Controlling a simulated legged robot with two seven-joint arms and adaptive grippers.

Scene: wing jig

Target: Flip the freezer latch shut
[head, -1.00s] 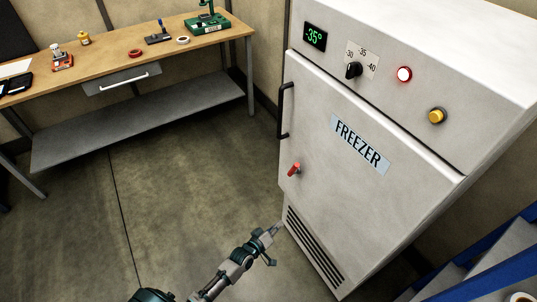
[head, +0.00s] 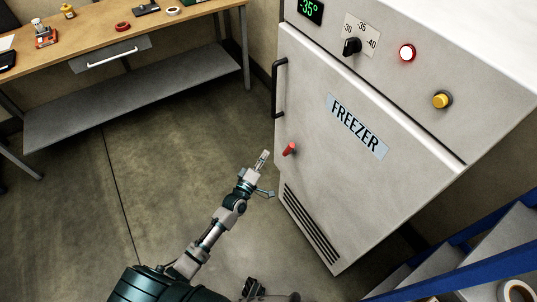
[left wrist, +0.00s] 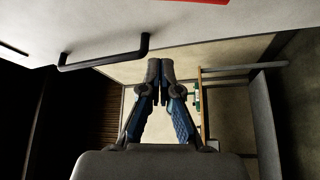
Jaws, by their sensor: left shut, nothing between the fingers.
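The freezer (head: 400,190) is a white cabinet with its door closed against the body. The red latch (head: 290,149) sticks out near the door's lower left edge. Part of a red piece, likely the latch (left wrist: 185,2), shows at the top of the left wrist view. My left gripper (head: 264,156) is shut and empty, just left of the latch and apart from it in the head view. Its closed fingertips also show in the left wrist view (left wrist: 160,68). A dark piece at the bottom edge of the head view may be my right gripper (head: 255,288); its jaws cannot be made out.
A black door handle (head: 280,88) stands above the latch and also shows in the left wrist view (left wrist: 105,55). A workbench (head: 190,22) with a lower shelf stands at the back left. Blue-railed steps (head: 490,250) are at lower right. The floor between is clear.

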